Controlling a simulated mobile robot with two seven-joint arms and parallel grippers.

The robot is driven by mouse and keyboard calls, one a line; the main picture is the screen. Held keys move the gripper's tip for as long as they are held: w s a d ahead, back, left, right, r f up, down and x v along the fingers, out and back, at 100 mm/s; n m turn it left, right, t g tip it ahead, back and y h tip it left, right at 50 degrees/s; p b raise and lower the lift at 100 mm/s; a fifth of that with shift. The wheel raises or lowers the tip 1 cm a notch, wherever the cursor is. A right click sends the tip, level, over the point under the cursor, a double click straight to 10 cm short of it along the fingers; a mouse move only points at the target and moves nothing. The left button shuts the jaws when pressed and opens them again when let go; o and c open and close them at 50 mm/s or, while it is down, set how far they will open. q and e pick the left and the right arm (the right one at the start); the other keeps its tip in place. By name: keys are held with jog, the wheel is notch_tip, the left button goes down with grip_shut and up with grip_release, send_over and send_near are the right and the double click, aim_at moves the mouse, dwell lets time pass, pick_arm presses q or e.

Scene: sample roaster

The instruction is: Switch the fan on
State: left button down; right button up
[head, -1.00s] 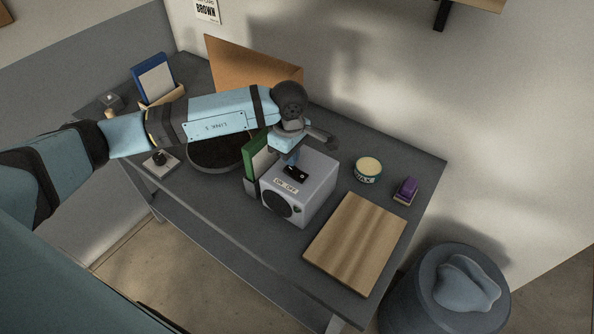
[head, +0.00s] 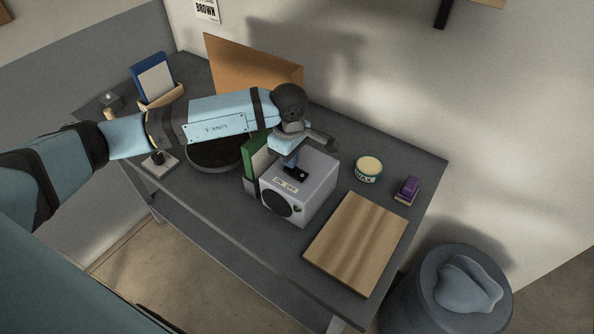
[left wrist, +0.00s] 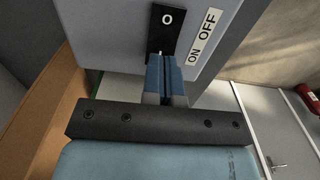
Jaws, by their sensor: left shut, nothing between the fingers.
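The fan is a pale grey box (head: 316,190) on the dark table, with a round black grille (head: 276,204) on its front. A black switch (head: 301,175) sits on its top beside an ON OFF label (head: 286,186). In the left wrist view the switch (left wrist: 166,25) shows a white O at the end near OFF; the label (left wrist: 204,36) is beside it. My left gripper (head: 291,169) is shut and empty, pointing down at the switch. Its blue fingertips (left wrist: 165,60) cover the ON end of the switch. I cannot tell whether they touch it. My right gripper is not in view.
A green item (head: 256,162) stands close to the left of the fan. A wooden board (head: 355,244) lies in front to the right, with a wax tin (head: 368,169) and purple-topped block (head: 407,190) behind it. A dark round tray (head: 213,156) lies under my left arm.

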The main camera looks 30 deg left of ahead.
pick_arm(q)
jog(key=shift+f+b, duration=0.75)
jog(key=shift+f, duration=0.15)
jog(key=shift+r, duration=0.1)
jog(key=shift+r+p, duration=0.45)
jog(key=shift+r, duration=0.35)
jog(key=shift+r+p, duration=0.95)
jog(key=shift+r, duration=1.75)
jog(key=shift+f, duration=0.1)
